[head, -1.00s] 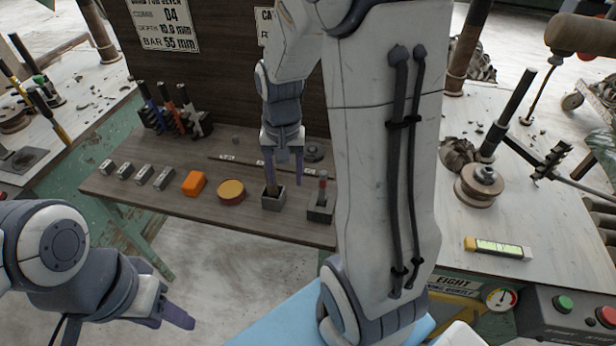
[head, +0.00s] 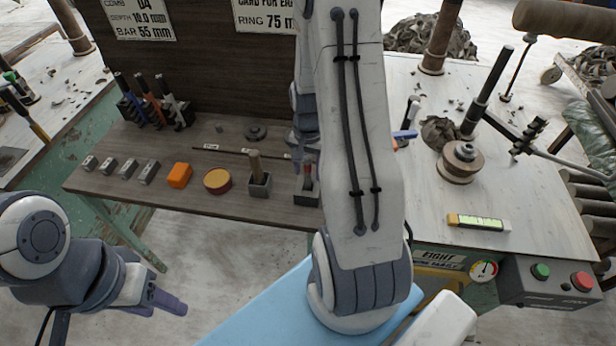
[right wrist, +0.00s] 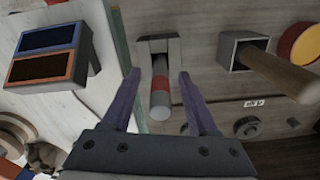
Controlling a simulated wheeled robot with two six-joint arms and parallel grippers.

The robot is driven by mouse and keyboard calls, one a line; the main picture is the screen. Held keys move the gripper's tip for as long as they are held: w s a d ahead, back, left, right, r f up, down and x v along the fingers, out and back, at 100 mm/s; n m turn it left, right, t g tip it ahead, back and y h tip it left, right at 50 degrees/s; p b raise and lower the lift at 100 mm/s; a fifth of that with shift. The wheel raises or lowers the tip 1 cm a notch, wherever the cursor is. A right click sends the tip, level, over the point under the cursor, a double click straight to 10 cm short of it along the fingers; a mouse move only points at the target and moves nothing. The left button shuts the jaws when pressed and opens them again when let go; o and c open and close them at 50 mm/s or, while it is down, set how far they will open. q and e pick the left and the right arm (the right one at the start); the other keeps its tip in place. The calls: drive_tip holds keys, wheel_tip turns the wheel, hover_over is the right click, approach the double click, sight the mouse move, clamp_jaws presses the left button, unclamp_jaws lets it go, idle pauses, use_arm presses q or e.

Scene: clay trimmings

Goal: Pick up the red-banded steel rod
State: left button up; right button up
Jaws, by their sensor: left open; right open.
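The red-banded steel rod (right wrist: 160,86) stands in a dark block holder (right wrist: 158,46); the right wrist view shows its red band and grey end. In the head view the rod (head: 307,176) is partly hidden by my right arm. My right gripper (right wrist: 160,78) is open, with one finger on either side of the rod in the picture; I see no finger touching it. In the head view its fingers are hidden behind my arm. My left gripper (head: 168,300) is open and empty at the lower left, away from the shelf.
A square holder with a wooden rod (head: 256,166) stands just left of the rod's holder. A round yellow-topped tin (head: 217,181), an orange block (head: 179,176) and several small metal blocks sit further left. A blue-and-orange-framed item (right wrist: 45,52) lies on the neighbouring bench.

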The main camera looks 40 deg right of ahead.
drive_tip(key=shift+f, duration=1.25)
clamp_jaws()
idle(0.4)
